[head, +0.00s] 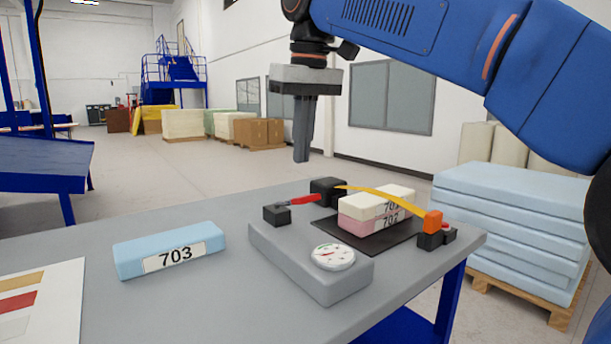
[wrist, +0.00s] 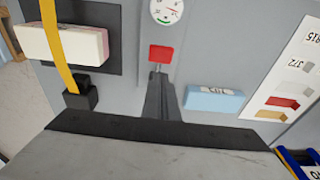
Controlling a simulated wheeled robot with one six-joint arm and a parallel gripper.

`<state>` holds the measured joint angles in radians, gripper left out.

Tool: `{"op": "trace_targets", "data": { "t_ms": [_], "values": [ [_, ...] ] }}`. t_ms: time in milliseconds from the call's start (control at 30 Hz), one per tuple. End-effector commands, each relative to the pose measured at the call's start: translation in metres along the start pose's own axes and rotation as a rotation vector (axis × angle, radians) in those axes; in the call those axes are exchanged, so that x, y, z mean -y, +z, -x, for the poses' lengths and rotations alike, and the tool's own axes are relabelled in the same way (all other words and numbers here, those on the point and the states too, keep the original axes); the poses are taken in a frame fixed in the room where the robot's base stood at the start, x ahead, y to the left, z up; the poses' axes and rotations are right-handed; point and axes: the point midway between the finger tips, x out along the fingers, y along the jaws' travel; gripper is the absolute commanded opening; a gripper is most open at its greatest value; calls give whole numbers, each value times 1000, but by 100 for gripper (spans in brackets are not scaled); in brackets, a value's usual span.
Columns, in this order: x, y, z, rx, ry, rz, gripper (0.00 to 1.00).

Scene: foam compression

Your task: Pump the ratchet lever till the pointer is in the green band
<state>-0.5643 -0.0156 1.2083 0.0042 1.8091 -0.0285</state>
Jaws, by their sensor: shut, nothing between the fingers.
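The red ratchet lever (head: 305,200) lies at the back of the grey fixture, between small dark blocks; its red end (wrist: 161,53) shows in the wrist view. The round white gauge (head: 333,257) is on the fixture's front; it also shows in the wrist view (wrist: 166,10), with a green arc, but its pointer is too small to read surely. A yellow strap (head: 385,199) crosses the stacked cream (head: 383,201) and pink (head: 372,221) foam blocks. My gripper (head: 302,158) is shut and empty, pointing down above the lever, apart from it.
A blue foam block marked 703 (head: 170,250) lies on the table to the left, near a printed sheet (head: 45,310). An orange part (head: 432,222) is at the strap's right end. A stack of blue foam sheets (head: 515,220) stands on a pallet beyond the table.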

Motion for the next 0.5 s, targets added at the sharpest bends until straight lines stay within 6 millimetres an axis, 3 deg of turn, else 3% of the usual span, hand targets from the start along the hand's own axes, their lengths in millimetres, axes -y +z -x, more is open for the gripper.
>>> {"op": "trace_targets", "data": {
  "t_ms": [200, 500],
  "values": [
    [0, 9, -32, 2, 0, 0, 0],
    [0, 18, -52, 0, 0, 0, 0]
  ]
}}
